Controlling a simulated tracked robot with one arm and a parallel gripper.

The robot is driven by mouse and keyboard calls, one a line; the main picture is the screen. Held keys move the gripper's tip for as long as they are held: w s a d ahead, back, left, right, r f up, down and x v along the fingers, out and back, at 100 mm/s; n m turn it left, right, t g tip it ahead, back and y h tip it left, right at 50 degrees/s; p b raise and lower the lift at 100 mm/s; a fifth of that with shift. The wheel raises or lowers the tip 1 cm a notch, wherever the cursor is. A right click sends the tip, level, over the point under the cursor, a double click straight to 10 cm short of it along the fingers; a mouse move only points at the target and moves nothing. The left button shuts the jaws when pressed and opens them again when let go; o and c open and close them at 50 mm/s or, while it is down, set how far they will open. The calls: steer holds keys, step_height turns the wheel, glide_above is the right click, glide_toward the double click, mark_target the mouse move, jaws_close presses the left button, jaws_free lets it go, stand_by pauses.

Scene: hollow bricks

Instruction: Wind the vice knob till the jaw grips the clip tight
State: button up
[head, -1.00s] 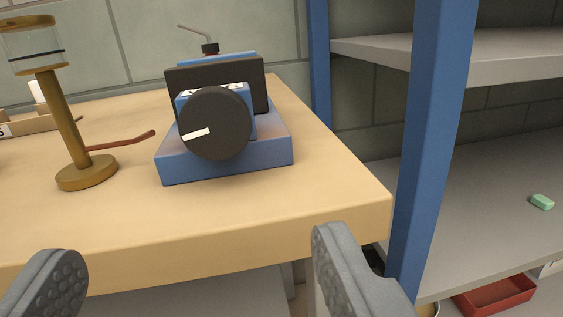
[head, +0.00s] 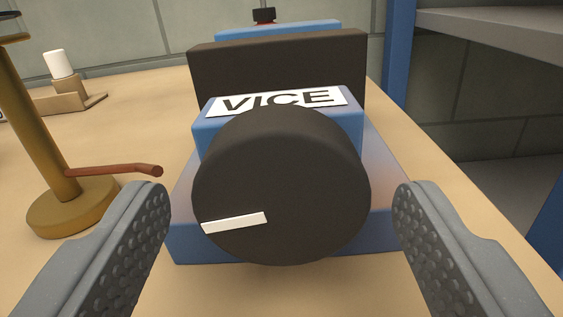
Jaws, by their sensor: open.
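The vice (head: 385,195) is blue with a dark jaw plate (head: 280,65) and a white VICE label (head: 280,100). Its large round black knob (head: 290,170) faces me, with a white mark (head: 235,222) pointing to the lower left. My gripper (head: 283,205) is open, with one grey finger on each side of the knob and a gap on both sides. Behind the jaw plate a blue part (head: 280,30) shows, with a small black and red piece (head: 264,16) above it. I cannot tell whether that piece is the clip, and the space between the jaws is hidden.
A brass stand (head: 40,120) with a copper-red lever (head: 115,171) stands close on the left, near my left finger. A wooden holder with a white cylinder (head: 58,64) is behind it. A blue post (head: 398,50) and grey shelf (head: 490,30) are at the right.

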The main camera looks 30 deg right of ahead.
steer(key=shift+w+d, duration=0.2)
steer(key=shift+w, duration=0.15)
steer(key=shift+c, duration=0.3)
steer(key=c, duration=0.9)
steer(key=m+b, duration=0.3)
steer(key=m, duration=0.2)
steer(key=shift+a, duration=0.1)
steer(key=m+b, duration=0.3)
steer(key=m, duration=0.2)
steer(key=shift+m+b, duration=0.3)
steer(key=shift+m, duration=0.1)
